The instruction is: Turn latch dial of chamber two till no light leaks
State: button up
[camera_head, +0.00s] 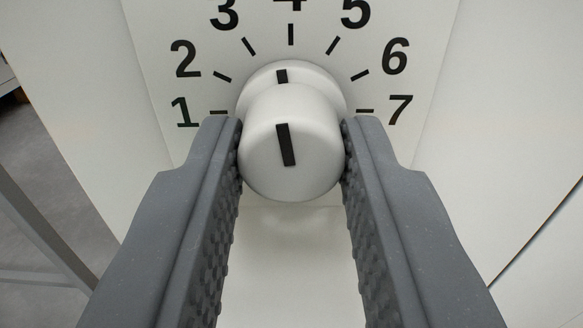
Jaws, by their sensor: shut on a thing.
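A white round dial (268,170) stands out from a white panel in the middle of the view. It has a black pointer mark on its face and another on its rim behind. The rim mark points up and slightly left of the tick under the 4, whose numeral is cut off by the top edge. A printed scale (183,58) from 1 at left to 7 at right arcs around the dial. My gripper (292,135) is shut on the dial, with one grey finger on its left side and one on its right. No light leak or chamber label shows.
The white panel (150,50) fills most of the view, with angled side faces to the left and right. At the far left, a grey frame bar (40,225) stands over a grey floor (35,150). A dark seam (540,232) runs at the lower right.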

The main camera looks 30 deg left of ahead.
jog(key=m+p, duration=0.1)
jog(key=m, duration=0.3)
jog(key=shift+r, duration=0.1)
jog(key=o, duration=1)
jog(key=p+v, duration=0.1)
jog(key=v, duration=1.2)
jog(key=shift+s+d, duration=0.15)
jog(key=shift+s, duration=0.15)
jog(key=shift+w, duration=0.1)
